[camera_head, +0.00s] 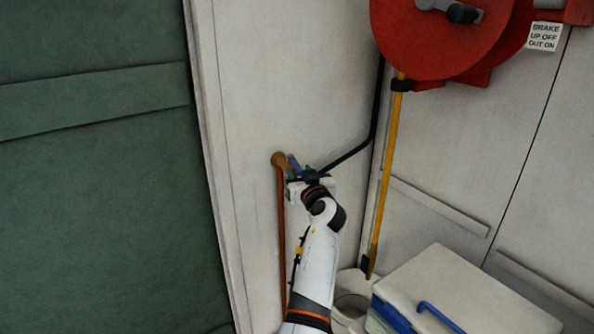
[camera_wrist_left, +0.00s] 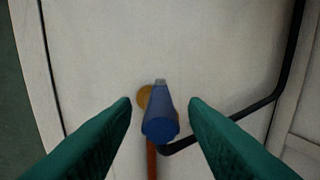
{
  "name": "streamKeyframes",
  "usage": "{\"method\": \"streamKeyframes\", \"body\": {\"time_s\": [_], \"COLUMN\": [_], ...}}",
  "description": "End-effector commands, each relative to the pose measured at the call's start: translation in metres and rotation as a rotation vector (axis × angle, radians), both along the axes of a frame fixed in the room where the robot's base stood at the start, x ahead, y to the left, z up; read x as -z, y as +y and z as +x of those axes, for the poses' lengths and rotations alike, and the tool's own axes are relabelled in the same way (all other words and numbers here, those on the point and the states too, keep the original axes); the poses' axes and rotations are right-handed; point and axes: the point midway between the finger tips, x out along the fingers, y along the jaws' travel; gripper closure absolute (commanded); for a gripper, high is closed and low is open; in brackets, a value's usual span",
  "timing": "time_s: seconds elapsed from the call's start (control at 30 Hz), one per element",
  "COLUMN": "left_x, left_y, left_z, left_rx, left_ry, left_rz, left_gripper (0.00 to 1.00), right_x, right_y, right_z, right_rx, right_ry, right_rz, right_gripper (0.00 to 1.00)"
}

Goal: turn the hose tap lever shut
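The hose tap shows as a brass round body (camera_head: 279,159) on the pale wall, at the top of a copper-coloured pipe. Its blue lever (camera_head: 293,162) sticks out just right of the brass, partly hidden by my left gripper (camera_head: 304,177). In the left wrist view the blue lever (camera_wrist_left: 160,118) points toward the camera, with the brass body (camera_wrist_left: 144,97) behind it. My left gripper (camera_wrist_left: 160,102) is open, with one green finger on each side of the lever. Gaps show between the lever and both fingers. My right gripper is not in view.
A black hose (camera_head: 352,152) runs from the tap area up to the red reel (camera_head: 440,35). A yellow pole (camera_head: 386,175) leans right of my arm. A white bucket (camera_head: 352,298) and a pale-lidded box (camera_head: 465,290) stand below right. A green panel (camera_head: 95,180) fills the left.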

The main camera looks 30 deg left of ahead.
Motion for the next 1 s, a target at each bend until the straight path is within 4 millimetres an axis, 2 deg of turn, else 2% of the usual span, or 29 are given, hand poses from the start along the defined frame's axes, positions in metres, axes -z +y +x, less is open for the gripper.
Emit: {"method": "streamKeyframes", "body": {"time_s": [0.2, 0.43, 0.77, 0.87, 1.0], "left_x": [0.000, 0.000, -0.001, -0.003, -0.006], "left_y": [0.000, 0.000, 0.001, 0.003, 0.007], "left_z": [0.000, 0.000, -0.001, -0.003, -0.008], "left_rx": [0.001, 0.001, 0.010, 0.031, 0.090], "left_ry": [0.001, 0.000, 0.001, 0.003, 0.004], "left_rz": [-0.001, 0.000, 0.000, 0.001, 0.001], "left_gripper": [0.62, 0.99, 1.00, 1.00, 1.00], "right_x": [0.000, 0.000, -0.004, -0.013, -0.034], "right_y": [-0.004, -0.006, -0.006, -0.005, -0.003], "right_z": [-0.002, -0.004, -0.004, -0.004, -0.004], "right_rx": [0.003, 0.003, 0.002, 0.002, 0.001], "right_ry": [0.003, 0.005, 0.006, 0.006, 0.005], "right_rz": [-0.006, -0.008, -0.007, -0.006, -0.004], "right_gripper": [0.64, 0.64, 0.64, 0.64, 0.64]}}
